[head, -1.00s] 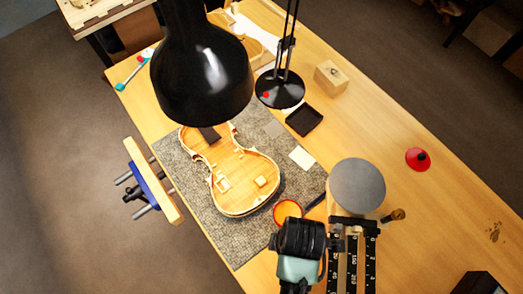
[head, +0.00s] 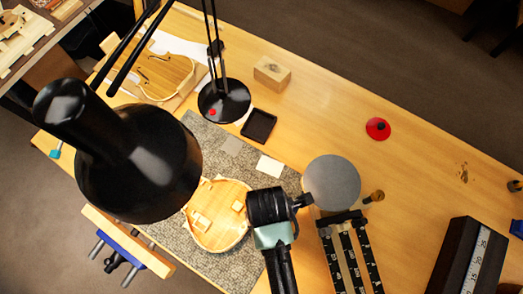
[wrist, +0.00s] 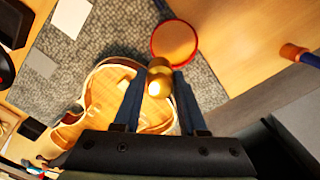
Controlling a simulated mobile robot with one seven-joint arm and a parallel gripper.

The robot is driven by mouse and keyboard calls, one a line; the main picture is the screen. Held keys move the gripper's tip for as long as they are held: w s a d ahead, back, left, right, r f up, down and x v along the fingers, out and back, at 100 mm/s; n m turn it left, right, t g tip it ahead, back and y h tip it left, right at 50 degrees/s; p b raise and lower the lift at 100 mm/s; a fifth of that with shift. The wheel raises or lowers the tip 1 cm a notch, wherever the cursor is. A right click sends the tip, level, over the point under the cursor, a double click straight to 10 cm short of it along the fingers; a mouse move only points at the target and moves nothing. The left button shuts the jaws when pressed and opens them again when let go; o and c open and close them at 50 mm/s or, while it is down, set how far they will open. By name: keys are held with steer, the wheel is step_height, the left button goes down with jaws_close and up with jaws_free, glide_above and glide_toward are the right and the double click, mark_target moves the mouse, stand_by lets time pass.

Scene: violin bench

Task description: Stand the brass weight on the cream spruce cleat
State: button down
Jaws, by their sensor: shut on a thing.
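My gripper (wrist: 158,75) is shut on the brass weight (wrist: 159,84), a small rounded brass piece between the two dark fingers in the wrist view. In the head view my wrist hides the fingertips and the weight. The open violin body (head: 222,236) lies on the grey mat, just left of my wrist; in the wrist view its plate (wrist: 103,88) shows behind and left of the weight. Small pale blocks (head: 200,222) and (head: 238,206) sit inside the body. I cannot tell which is the cream spruce cleat. The weight is apart from them.
A black lamp shade (head: 140,165) overhangs the violin's left side. An orange-red round dish (wrist: 174,43) lies near the weight in the wrist view. A grey disc (head: 331,182) stands right of my wrist. A black tray (head: 259,126) and wooden block (head: 271,73) lie farther back.

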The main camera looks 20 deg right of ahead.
steer(key=w+a, duration=0.1)
steer(key=w, duration=0.1)
steer(key=w+a, duration=0.2)
steer(key=w+a+p, duration=0.1)
steer(key=w+a, duration=0.1)
steer(key=w, duration=0.1)
steer(key=shift+w+a+f+p, duration=0.1)
steer(key=shift+f+p, duration=0.25)
steer(key=shift+f, duration=1.4)
steer(key=shift+f, duration=0.1)
steer(key=shift+c, duration=2.3)
jaws_free()
step_height(320, 180, up, 8)
steer(key=shift+f, duration=0.15)
